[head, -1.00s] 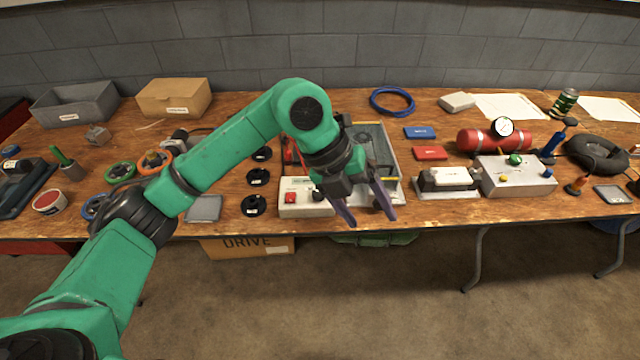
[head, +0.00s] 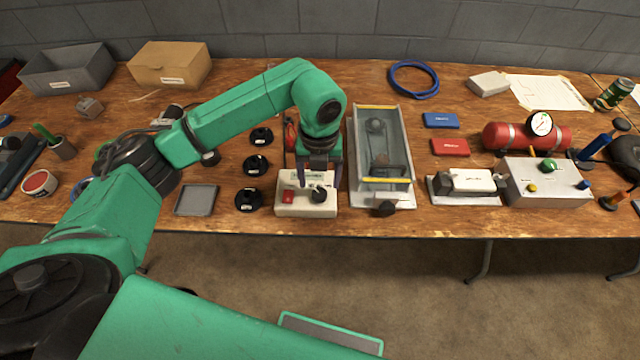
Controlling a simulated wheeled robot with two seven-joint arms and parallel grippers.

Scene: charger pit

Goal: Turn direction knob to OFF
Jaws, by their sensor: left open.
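A cream control box (head: 305,208) sits near the front edge of the bench. It has a red button or switch (head: 288,197) at its left and a black knob (head: 319,194) at its right, taken to be the direction knob. The knob's setting is too small to read. My left gripper (head: 319,177) is open and points down just over the back part of the box, its fingers spread left and right behind the knob. I cannot tell if a finger touches the knob. My right gripper is not in view.
Right of the box stands a grey tray with a belt-like device (head: 354,180). Black discs (head: 249,199) and a small grey tray (head: 196,200) lie to its left. A red cylinder with a gauge (head: 500,136) and a grey button box (head: 548,190) are farther right.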

